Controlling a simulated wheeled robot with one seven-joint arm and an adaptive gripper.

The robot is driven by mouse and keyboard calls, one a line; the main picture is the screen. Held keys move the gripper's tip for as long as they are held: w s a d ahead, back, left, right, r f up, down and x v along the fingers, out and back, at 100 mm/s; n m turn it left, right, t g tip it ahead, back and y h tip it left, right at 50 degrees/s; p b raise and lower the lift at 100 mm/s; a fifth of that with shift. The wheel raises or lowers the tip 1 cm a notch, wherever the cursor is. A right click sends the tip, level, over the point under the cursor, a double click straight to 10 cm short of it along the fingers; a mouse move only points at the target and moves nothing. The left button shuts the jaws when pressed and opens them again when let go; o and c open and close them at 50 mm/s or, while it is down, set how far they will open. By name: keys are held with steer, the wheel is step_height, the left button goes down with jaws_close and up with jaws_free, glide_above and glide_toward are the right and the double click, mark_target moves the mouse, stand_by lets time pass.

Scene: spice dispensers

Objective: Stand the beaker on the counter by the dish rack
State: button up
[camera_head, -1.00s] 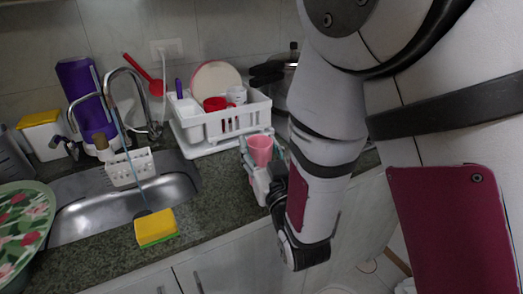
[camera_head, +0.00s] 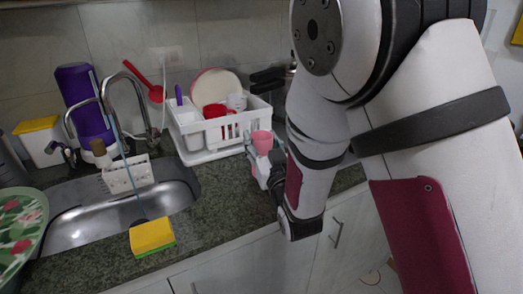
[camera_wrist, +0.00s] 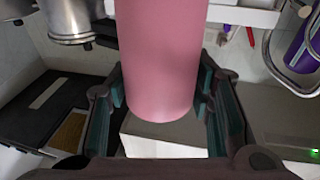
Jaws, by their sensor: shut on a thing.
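The pink beaker (camera_head: 262,141) is upright in the head view, just in front of the right end of the white dish rack (camera_head: 203,156). My gripper (camera_head: 257,158) is shut around the beaker, which also fills the upper middle of the wrist view (camera_wrist: 158,55). There the fingers (camera_wrist: 160,92) press on its two sides. The beaker's lower part is partly hidden by my fingers in the head view. I cannot tell whether its base touches the grey stone counter (camera_head: 215,212).
The rack holds a red cup, a white mug and a plate. A pot with dark handles (camera_head: 268,77) stands behind. To the left are the sink (camera_head: 80,228), tap and yellow sponge (camera_head: 152,235). The counter in front of the rack is clear.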

steer(key=shift+f, duration=1.3)
steer(key=shift+f, duration=0.15)
steer(key=o, duration=1.3)
steer(key=shift+s, duration=0.1)
steer(key=v, duration=0.3)
steer(key=p+v, duration=0.1)
steer(key=v, duration=0.2)
steer(key=p+v, duration=0.1)
steer(key=v, duration=0.2)
steer(key=shift+r, duration=0.3)
steer(key=p+v, duration=0.3)
steer(key=shift+p, duration=0.35)
steer(key=shift+f, duration=0.1)
